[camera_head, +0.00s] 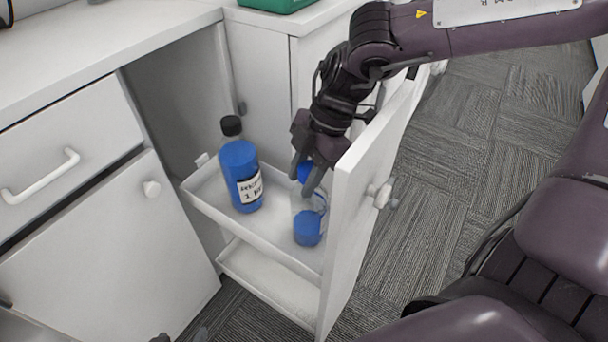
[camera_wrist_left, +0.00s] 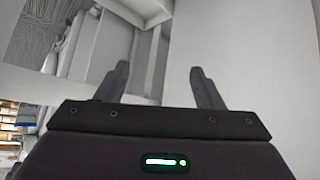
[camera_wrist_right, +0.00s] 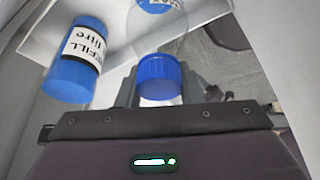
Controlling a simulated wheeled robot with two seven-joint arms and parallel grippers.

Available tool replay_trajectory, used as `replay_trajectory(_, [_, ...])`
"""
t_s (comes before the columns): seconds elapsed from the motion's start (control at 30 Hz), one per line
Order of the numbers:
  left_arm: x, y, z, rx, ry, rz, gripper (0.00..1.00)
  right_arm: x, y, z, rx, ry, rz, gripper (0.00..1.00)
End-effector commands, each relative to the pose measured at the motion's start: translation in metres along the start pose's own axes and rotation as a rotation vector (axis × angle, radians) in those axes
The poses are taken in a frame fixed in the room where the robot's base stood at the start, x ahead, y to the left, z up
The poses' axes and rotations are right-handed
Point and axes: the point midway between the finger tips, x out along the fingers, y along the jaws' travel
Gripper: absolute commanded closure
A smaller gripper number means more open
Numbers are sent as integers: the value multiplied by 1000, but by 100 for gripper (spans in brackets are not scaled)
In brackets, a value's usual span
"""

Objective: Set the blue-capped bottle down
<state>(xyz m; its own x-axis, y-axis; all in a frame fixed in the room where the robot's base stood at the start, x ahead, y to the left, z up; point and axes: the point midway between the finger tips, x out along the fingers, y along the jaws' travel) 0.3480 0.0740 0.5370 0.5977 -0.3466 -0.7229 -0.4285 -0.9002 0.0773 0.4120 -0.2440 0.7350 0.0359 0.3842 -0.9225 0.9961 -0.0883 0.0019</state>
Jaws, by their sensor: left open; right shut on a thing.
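The blue-capped bottle (camera_head: 309,228) is clear with blue liquid in its lower part. It is upright in the upper tray (camera_head: 200,198) of the pull-out door unit, close to the door panel. I cannot tell whether its base touches the tray floor. My right gripper (camera_head: 308,180) comes from above and is shut on it near the blue cap, which also shows in the right wrist view (camera_wrist_right: 160,78). My left gripper (camera_wrist_left: 163,85) is open and empty, facing white cabinet surfaces; in the head view only dark tips at the bottom edge may belong to it.
A blue bottle with a black cap (camera_head: 240,178) and white label stands to the left in the same tray. The open door panel (camera_head: 352,225) rises right beside the held bottle. A lower tray (camera_head: 262,278) sits beneath. A green object (camera_head: 275,4) is on the counter.

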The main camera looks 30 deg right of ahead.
Motion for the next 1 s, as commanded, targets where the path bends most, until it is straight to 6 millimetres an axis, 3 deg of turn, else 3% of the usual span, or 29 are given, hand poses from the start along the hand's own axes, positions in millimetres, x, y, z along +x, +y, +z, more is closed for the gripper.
replay_trajectory(0.73, [0, -2, -14, 1, 63, -4, 39, 2, 0, 0, -1, 1, 1, 100])
replay_trajectory(0.77, [0, -2, -15, 2, 68, -4, 39, 2, 0, 1, 0, 1, 0, 64])
replay_trajectory(0.9, [0, -2, -18, 4, 73, -6, 39, 2, 0, 0, 0, 1, 0, 45])
replay_trajectory(1.0, [0, -3, -18, 4, 74, -6, 39, 2, 0, 0, 0, 1, 0, 44])
